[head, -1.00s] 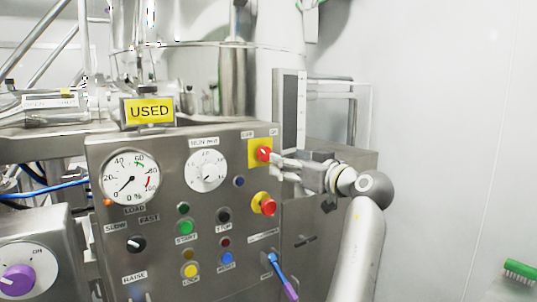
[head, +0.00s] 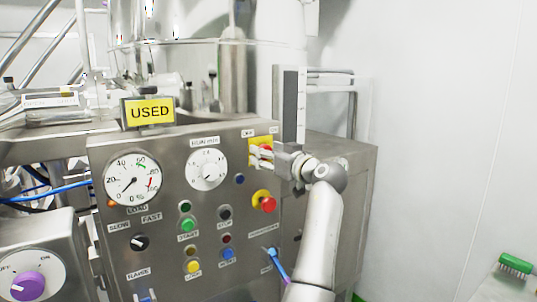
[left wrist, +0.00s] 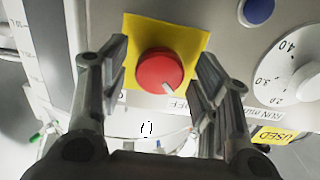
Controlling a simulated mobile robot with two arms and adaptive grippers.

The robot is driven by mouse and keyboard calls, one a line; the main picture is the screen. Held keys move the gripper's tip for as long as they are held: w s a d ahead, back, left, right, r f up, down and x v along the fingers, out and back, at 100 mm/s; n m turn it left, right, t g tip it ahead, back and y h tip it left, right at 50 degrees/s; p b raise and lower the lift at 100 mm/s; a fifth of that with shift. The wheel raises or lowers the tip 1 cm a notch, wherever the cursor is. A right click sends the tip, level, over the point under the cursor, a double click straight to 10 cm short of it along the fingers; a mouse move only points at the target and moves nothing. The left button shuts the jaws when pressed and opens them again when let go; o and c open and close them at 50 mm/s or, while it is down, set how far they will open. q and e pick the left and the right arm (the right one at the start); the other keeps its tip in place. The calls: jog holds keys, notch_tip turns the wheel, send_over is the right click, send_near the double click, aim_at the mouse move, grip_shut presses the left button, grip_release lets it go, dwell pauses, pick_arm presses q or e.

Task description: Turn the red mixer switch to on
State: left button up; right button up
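The red mixer switch is a round knob (left wrist: 160,70) on a yellow square plate (left wrist: 193,34) in the left wrist view. A white mark on the knob points to the lower right, toward a partly hidden label whose visible letters look like the end of OFF. My left gripper (left wrist: 165,72) is open, one finger on each side of the knob, with gaps visible. In the head view my left gripper (head: 262,155) is at the yellow plate (head: 254,143) near the panel's top right. It hides most of the knob there. My right gripper is not in view.
Below the gripper a red emergency button (head: 268,204) sticks out from the steel panel (head: 120,235). The run gauge (head: 207,169) is to the left, and a blue-handled switch (head: 277,264) is lower. A grey post (head: 289,105) stands just right of the plate.

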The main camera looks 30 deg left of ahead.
pick_arm(q)
jog(key=c, duration=0.8)
jog(key=shift+m, duration=0.5)
jog(key=m+p, duration=0.9)
jog(key=m, duration=0.8)
jog(key=shift+r+p, duration=0.1)
jog(key=shift+p, duration=0.3)
jog(key=o, duration=1)
